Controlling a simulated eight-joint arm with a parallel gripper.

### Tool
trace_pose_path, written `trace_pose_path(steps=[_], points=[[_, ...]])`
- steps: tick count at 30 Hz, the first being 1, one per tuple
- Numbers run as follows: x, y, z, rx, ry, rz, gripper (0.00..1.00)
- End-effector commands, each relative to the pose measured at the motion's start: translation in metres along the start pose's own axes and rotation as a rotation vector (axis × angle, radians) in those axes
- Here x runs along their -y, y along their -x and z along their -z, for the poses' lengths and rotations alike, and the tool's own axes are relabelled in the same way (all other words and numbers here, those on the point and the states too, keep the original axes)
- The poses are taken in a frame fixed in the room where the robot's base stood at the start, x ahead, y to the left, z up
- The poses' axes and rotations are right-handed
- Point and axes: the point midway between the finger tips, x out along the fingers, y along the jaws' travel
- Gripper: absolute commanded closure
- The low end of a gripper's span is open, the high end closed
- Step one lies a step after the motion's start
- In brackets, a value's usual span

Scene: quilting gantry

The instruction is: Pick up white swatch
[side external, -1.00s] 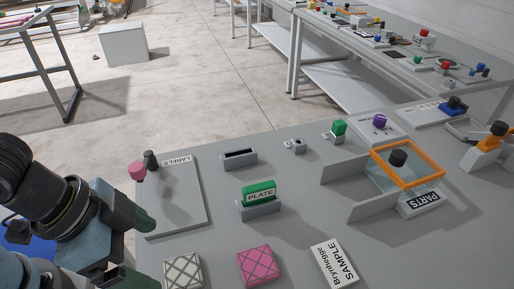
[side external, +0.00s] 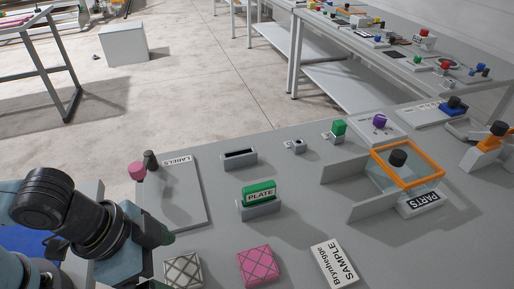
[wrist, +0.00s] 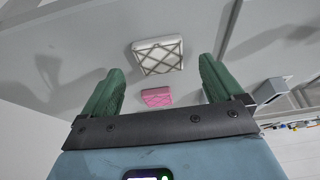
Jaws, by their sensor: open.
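The white swatch (side external: 184,270), a square pad with a dark diamond lattice, lies on the grey table at the bottom of the side view. In the wrist view the white swatch (wrist: 158,55) shows beyond and between the two green fingers. My gripper (wrist: 155,80) is open and empty, with its fingers spread wider than the swatch appears. In the side view my gripper is at the lower left, beside the swatch, and its fingertips are mostly hidden by my arm. The pink swatch (side external: 258,265) lies right of the white one; it also shows in the wrist view (wrist: 157,97).
A green plate block (side external: 259,192) in a grey holder stands behind the pink swatch. A sample card (side external: 334,263) lies further right. An orange-framed parts bin (side external: 412,184) stands at right.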

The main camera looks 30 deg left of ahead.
Motion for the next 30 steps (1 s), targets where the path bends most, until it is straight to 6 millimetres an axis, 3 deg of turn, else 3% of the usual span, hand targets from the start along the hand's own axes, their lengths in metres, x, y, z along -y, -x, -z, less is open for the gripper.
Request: trace_pose_path(steps=[12,23,30], points=[[0.0,-0.024,0.001,-0.001,0.001,-0.001,0.06],[0.0,-0.027,0.0,-0.001,0.0,-0.001,0.06],[0.0,-0.026,0.0,-0.001,0.0,-0.001,0.4]])
